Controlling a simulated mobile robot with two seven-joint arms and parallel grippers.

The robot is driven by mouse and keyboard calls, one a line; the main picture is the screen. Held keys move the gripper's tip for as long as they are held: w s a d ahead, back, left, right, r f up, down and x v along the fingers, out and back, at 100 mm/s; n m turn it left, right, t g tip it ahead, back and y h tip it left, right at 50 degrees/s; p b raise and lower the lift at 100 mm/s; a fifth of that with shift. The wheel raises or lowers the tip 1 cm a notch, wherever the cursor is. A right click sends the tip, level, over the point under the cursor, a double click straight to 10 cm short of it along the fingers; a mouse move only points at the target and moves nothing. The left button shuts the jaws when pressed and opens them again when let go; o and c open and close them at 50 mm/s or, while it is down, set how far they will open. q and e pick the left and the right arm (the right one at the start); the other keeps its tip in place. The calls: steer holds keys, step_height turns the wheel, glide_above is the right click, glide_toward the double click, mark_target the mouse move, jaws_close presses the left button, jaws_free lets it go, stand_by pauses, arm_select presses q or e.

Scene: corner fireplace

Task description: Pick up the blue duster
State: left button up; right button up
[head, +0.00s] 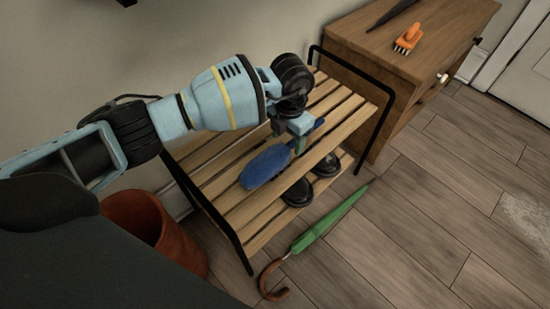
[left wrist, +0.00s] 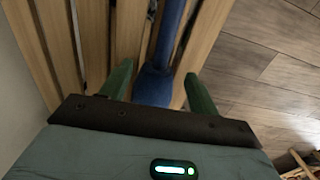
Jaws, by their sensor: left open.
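The blue duster (head: 265,167) lies on the top slats of a wooden rack, its wide blue head toward the front left and its handle toward my left gripper. My left gripper (head: 300,147) is above the handle end, pointing down. In the left wrist view the duster (left wrist: 158,75) runs between the two green fingers of my left gripper (left wrist: 160,85), which are open with a gap on each side. I cannot tell whether the fingers touch it. My right gripper is not in view.
The slatted rack (head: 235,205) has black metal end frames and black shoes (head: 298,192) on its lower shelf. A green umbrella (head: 325,222) lies on the floor. A terracotta pot (head: 150,225) stands left. An orange brush (head: 408,38) lies on a wooden cabinet (head: 365,55).

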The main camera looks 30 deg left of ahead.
mark_target(287, 146)
arm_select(q)
step_height(287, 146, down, 4)
steer(key=shift+w+r+b, duration=0.1)
steer(key=shift+b, duration=0.6)
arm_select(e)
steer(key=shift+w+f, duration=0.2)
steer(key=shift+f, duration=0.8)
arm_select(q)
steer(key=shift+c, duration=0.3)
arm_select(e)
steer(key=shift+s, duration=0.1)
arm_select(q)
steer(key=c, duration=1)
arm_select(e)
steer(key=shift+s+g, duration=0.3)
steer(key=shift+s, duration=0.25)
